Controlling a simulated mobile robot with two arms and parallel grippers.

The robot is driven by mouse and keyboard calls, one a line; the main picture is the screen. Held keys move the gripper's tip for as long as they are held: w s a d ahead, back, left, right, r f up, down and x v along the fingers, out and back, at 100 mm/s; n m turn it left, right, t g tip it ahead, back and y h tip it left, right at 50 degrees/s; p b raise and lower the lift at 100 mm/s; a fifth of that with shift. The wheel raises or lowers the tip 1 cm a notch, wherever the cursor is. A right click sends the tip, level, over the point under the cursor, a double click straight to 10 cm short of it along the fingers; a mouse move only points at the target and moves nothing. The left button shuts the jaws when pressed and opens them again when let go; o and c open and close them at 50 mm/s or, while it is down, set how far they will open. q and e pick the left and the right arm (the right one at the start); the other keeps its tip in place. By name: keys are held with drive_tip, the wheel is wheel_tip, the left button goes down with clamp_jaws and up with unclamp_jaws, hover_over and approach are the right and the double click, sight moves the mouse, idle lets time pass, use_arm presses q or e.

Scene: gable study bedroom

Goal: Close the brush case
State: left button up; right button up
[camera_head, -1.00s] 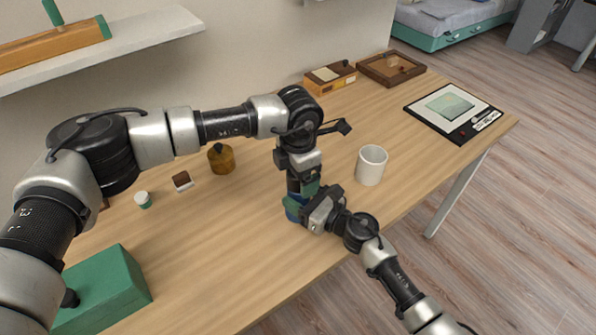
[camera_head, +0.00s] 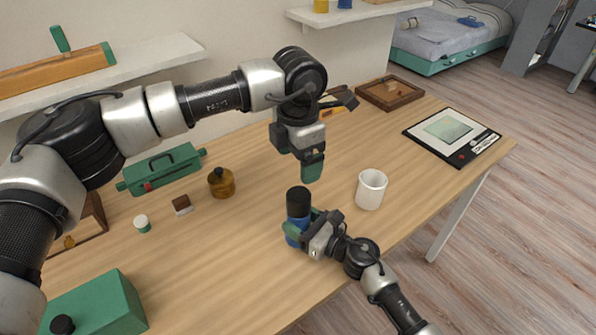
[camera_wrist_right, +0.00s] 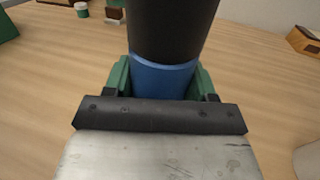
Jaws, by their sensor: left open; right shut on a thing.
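The brush case is a blue cylinder (camera_head: 293,238) with a black cap (camera_head: 298,200) seated on its top, standing upright near the table's front edge. My right gripper (camera_head: 300,231) is shut around the blue body from the right. The right wrist view shows the blue body (camera_wrist_right: 162,80) between the green fingers, with the black cap (camera_wrist_right: 172,25) directly above it. My left gripper (camera_head: 299,163) is open and empty above the cap, apart from it. The case's lower part is partly hidden by the right gripper.
A white mug (camera_head: 371,190) stands to the right of the case. A brown pot (camera_head: 221,183), a green toolbox (camera_head: 165,170) and a green box (camera_head: 100,305) are on the left. A drawing tablet (camera_head: 452,137) and a wooden tray (camera_head: 390,95) lie at the right.

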use_arm(q)
drive_tip(key=shift+r, duration=0.2)
use_arm(e)
drive_tip(key=o, duration=1.4)
drive_tip(key=shift+d, duration=0.1)
use_arm(q)
wheel_tip(320, 180, down, 2)
drive_tip(key=shift+f+b, duration=0.1)
drive_tip(key=shift+b, duration=1)
use_arm(e)
drive_tip(key=v, duration=0.9)
drive_tip(key=shift+s+d+f, duration=0.15)
drive_tip(key=shift+s+d, duration=0.05)
drive_tip(key=shift+s, duration=0.05)
use_arm(q)
drive_tip(key=shift+f, duration=0.1)
use_arm(e)
drive_tip(key=shift+s+d, duration=0.3)
drive_tip(key=shift+d, duration=0.15)
use_arm(q)
drive_tip(key=shift+d, duration=0.1)
